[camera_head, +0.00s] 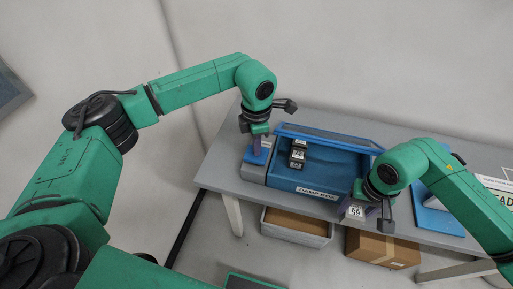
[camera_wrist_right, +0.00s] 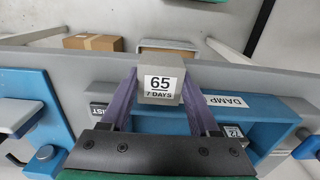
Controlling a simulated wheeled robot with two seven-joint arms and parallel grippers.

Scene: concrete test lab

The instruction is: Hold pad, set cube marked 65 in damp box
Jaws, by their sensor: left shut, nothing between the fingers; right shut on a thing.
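The damp box (camera_head: 317,193) is an open blue bin with its lid (camera_head: 330,137) raised at the back. Cubes with white labels (camera_head: 298,154) sit inside at its left. My right gripper (camera_head: 364,205) is shut on the grey cube marked 65 (camera_head: 355,212), at the box's front right corner. In the right wrist view, this cube (camera_wrist_right: 160,84) also reads "7 DAYS" and sits between the purple fingers. The blue pad (camera_head: 256,156) is on a grey block left of the box. My left gripper (camera_head: 257,147) is shut and empty, its tips at the pad; contact is not clear.
A sign (camera_head: 497,190) lies at the far right. A grey bin (camera_head: 296,226) and a cardboard box (camera_head: 384,248) stand below the table's front edge.

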